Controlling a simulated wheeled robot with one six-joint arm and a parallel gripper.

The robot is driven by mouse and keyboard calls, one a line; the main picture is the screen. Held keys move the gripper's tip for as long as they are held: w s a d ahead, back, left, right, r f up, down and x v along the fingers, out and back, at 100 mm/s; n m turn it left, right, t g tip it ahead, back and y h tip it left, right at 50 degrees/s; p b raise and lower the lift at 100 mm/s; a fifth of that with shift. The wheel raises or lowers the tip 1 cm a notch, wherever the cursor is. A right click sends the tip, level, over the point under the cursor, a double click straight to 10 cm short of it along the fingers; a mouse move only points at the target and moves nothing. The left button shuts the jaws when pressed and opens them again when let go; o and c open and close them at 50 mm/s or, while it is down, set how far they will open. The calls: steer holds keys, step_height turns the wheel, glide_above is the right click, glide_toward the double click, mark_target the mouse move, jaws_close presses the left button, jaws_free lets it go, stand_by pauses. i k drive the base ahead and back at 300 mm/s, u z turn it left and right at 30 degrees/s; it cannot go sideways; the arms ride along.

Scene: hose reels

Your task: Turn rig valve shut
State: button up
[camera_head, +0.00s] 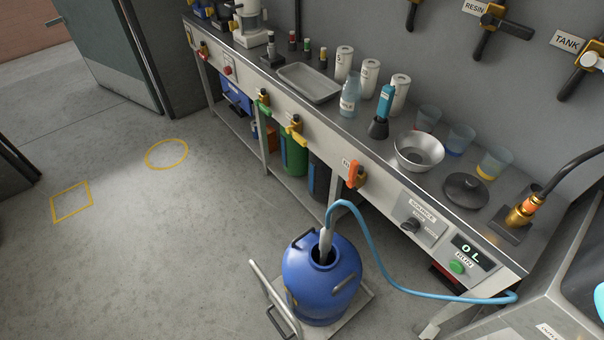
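A valve with an orange handle (352,174) sits on the front edge of the steel bench. A small label beside it is partly hidden by the handle; its visible letters seem to start with "RI". The orange handle looks roughly upright, with the brass-coloured body just right of it. I cannot tell from this angle whether it is open or shut. Other front-edge valves have a yellow handle (297,135), a green handle (263,103) and a red handle (203,50). My gripper is not in view.
A blue drum (318,285) on a cart stands below the orange valve, with a blue hose (378,250) running right. Floor at left is clear.

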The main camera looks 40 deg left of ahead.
mark_target(354, 165)
steer(key=u, duration=1.9)
steer(key=i, duration=0.15)
steer(key=z, duration=0.1)
steer(key=k, duration=0.3)
steer(key=z, duration=0.45)
steer(key=i, duration=0.45)
